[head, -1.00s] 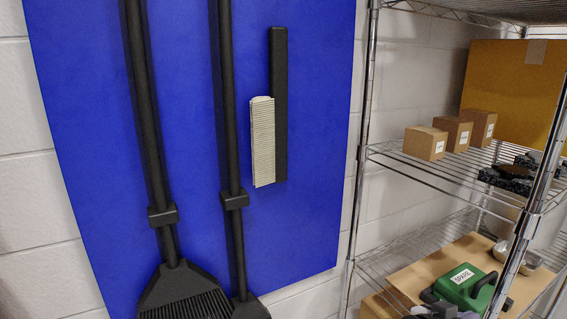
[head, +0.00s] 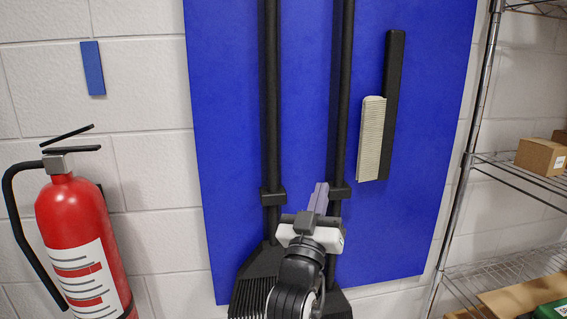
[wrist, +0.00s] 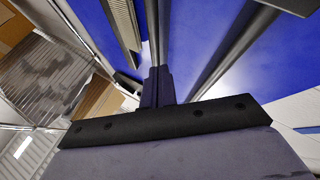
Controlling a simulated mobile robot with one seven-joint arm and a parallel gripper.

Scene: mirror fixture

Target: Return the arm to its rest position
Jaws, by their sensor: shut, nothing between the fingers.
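My gripper (head: 320,192) is in the lower middle of the head view, in front of the blue board. Its fingers point up and are together, with nothing between them. My arm runs down from it to the bottom edge. In the wrist view my gripper (wrist: 158,85) has its closed fingers at the centre, pointing toward the top of the picture. The arm covers parts of the broom and dustpan behind it in the head view.
The blue board (head: 430,130) holds black-handled tools and a cream-bristled brush (head: 371,135). A red fire extinguisher (head: 82,235) stands at left, below a small blue block (head: 93,68) on the wall. A wire shelf (head: 520,170) with boxes is at right.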

